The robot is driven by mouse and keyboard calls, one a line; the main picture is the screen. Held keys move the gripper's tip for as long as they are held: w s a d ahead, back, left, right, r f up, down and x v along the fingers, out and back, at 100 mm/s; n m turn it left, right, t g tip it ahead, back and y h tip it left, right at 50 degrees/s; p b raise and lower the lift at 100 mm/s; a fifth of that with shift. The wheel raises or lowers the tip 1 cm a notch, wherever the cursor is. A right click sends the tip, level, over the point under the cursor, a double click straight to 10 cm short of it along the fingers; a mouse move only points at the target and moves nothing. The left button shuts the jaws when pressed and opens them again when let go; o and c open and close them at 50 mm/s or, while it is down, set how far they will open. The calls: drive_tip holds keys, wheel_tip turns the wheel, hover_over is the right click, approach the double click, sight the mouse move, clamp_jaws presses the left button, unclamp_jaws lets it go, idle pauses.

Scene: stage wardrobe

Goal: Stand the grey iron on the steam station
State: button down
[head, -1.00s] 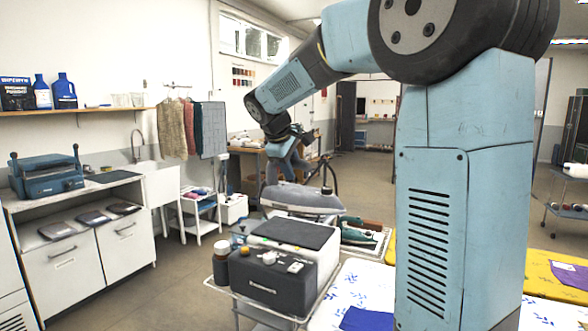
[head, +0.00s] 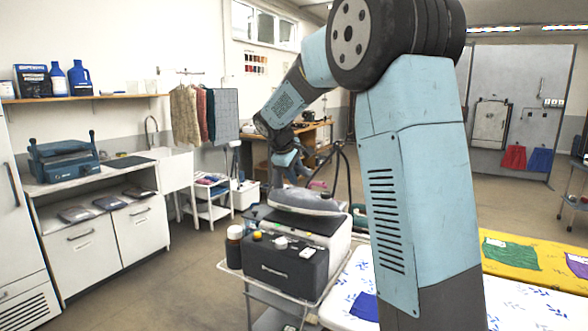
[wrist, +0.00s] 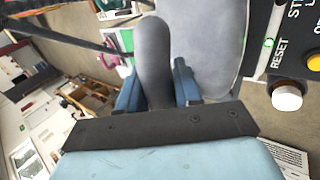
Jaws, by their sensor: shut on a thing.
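The grey iron (head: 305,201) is level, its cord looping up behind it. My gripper (head: 286,163) is shut on its handle; in the wrist view the blue fingers of the gripper (wrist: 158,88) stand on both sides of the grey handle (wrist: 153,55). The steam station (head: 285,266), with a dark front, pale side and dark top pad, sits on a trolley under the iron. The iron is over the rear of the pad; I cannot tell whether it touches. In the wrist view the station's control panel (wrist: 291,60) is at the right, beside the iron's body (wrist: 205,45).
An ironing surface with blue-patterned cloth (head: 350,285) is to the right. A counter (head: 110,225) stands at the left wall. Open floor lies between counter and trolley.

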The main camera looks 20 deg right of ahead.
wheel_tip(320, 180, down, 2)
drive_tip(key=shift+f, duration=0.1)
drive_tip(key=c, duration=0.8)
unclamp_jaws()
drive_tip(key=shift+s+f, duration=0.1)
drive_tip(key=shift+o, duration=0.2)
drive_tip(key=v, duration=1.2)
drive_tip(key=s+d+m+y, duration=0.1)
drive_tip(key=s+d+m, duration=0.1)
drive_tip(key=s, duration=0.8)
drive_tip(key=s+d+m+y, duration=0.2)
drive_tip(key=s+d, duration=0.1)
drive_tip(key=s, duration=0.6)
drive_tip(key=s+f+m+y, duration=0.1)
drive_tip(key=s+f, duration=0.3)
drive_tip(key=s, duration=0.4)
drive_tip(key=s+f+m, duration=0.4)
drive_tip(key=s, duration=0.5)
drive_tip(key=shift+a+t+y, duration=0.4)
